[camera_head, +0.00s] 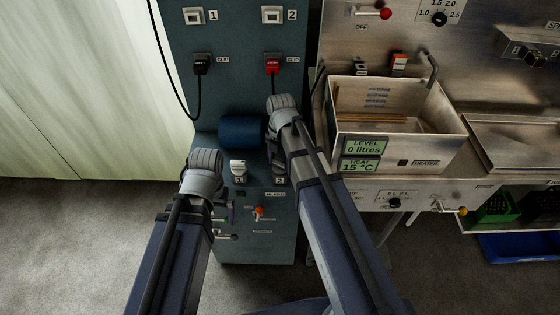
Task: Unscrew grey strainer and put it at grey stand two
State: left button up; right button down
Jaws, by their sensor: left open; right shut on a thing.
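My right gripper (283,104) is at the right end of a blue cylinder (241,132) on the blue-grey cabinet. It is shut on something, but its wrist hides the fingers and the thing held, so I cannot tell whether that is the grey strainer. My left gripper (205,162) is open, lower and further left, in front of the cabinet's left edge; its fingers are hardly visible. A small whitish piece (238,168) stands on the cabinet's ledge between the two arms. A mark "2" (280,181) shows right of it, partly beside my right arm. I cannot clearly make out grey stand two.
A black clip (200,63) and a red clip (272,64) with cables hang on the cabinet's upright panel. A steel tank (395,122) with a level and heat display stands close right of my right arm. A control panel with a red knob (258,211) is below the ledge.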

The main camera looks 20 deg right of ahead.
jog(key=shift+f+b, duration=0.4)
jog(key=shift+f, duration=0.1)
jog(key=shift+c, duration=0.2)
grip_release()
jog(key=shift+r, duration=0.1)
jog(key=shift+r, duration=0.1)
notch_tip(320, 180, up, 8)
jog(key=p, duration=0.8)
jog(key=shift+f, duration=0.2)
jog(key=shift+f, duration=0.1)
notch_tip(320, 180, down, 8)
jog(key=b, duration=0.8)
jog(key=shift+r+p, duration=0.35)
jog(key=shift+r, duration=0.05)
